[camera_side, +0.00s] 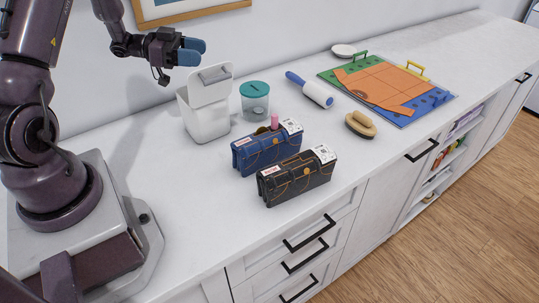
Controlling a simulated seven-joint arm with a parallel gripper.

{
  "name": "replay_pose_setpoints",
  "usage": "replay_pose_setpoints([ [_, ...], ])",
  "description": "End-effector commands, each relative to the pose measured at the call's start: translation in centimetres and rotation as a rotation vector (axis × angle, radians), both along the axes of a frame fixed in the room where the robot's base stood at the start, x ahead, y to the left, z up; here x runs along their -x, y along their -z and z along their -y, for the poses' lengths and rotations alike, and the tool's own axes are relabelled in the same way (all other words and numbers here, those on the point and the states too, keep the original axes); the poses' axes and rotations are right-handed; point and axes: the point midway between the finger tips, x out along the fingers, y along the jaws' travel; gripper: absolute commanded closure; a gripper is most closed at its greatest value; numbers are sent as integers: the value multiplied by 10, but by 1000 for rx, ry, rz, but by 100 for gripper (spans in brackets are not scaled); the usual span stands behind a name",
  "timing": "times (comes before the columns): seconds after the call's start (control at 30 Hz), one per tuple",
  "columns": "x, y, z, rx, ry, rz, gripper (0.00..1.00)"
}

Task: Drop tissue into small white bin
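The small white bin (207,121) stands upright on the white counter near the wall, with its lid (211,84) tilted up at the back. I cannot make out a tissue in the fingers or on the counter. The bin's inside is mostly hidden.
Right of the bin stands a teal-lidded jar (255,102). In front are a blue bag (262,150) and a black bag (296,180). Further right are a lint roller (311,91), a brush (360,125) and a colourful board (385,88). The counter's front left is clear.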

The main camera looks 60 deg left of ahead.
Motion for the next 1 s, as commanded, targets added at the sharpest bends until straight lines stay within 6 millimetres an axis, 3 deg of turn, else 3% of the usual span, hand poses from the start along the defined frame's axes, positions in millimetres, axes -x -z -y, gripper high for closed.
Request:
replay_pose_setpoints([
  [0.27, 5, -1, -5, 0, -3, 0, 47],
  [0.7, 77, -14, -56, -1, -5, 0, 47],
  [1.0, 103, -19, -74, -1, -1, -1, 47],
])
